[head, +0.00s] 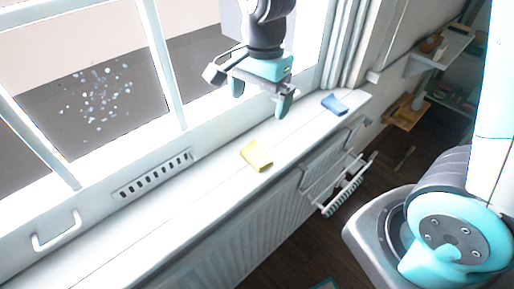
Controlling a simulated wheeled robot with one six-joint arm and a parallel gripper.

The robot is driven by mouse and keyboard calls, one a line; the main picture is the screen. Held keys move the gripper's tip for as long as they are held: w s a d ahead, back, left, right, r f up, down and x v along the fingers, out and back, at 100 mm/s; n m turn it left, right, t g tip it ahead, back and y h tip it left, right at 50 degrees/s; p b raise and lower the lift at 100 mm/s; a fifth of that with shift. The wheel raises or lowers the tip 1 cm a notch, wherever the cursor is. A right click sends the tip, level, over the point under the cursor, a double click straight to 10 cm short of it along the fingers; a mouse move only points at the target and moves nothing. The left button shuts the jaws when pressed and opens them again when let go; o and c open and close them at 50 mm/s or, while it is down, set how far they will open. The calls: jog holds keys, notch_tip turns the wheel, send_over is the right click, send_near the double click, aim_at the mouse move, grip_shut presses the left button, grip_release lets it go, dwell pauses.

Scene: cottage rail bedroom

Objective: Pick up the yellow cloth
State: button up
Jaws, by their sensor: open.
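The yellow cloth (256,156) lies on the white window sill, near the middle of the head view. It looks like a small folded piece with one end slightly raised. My gripper (260,103) hangs above the sill, farther along it than the cloth and above it in the picture. Its two teal fingers are apart with nothing between them. It does not touch the cloth.
A blue cloth-like piece (334,104) lies on the sill to the right. The window frame (165,65) borders the sill behind. A radiator (235,225) and a towel rail (348,188) are below its front edge. The sill (150,232) is clear toward the lower left.

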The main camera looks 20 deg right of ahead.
notch_tip(320, 180, down, 2)
jog(key=w+m, duration=0.2)
jog(key=m, duration=0.1)
jog(key=p, duration=0.2)
send_over(257, 151)
jog(key=shift+h, duration=0.3)
jog(key=f, duration=1)
jog(key=shift+d+f, duration=0.15)
jog(key=shift+d, duration=0.05)
jog(key=shift+a+f+p, duration=0.15)
jog(key=shift+f+p, duration=0.15)
jog(key=shift+f, duration=1.25)
jog(key=shift+a+f+p, duration=0.1)
jog(key=shift+f+p, duration=0.15)
jog(key=shift+f, duration=1.3)
jog(key=c, duration=0.6)
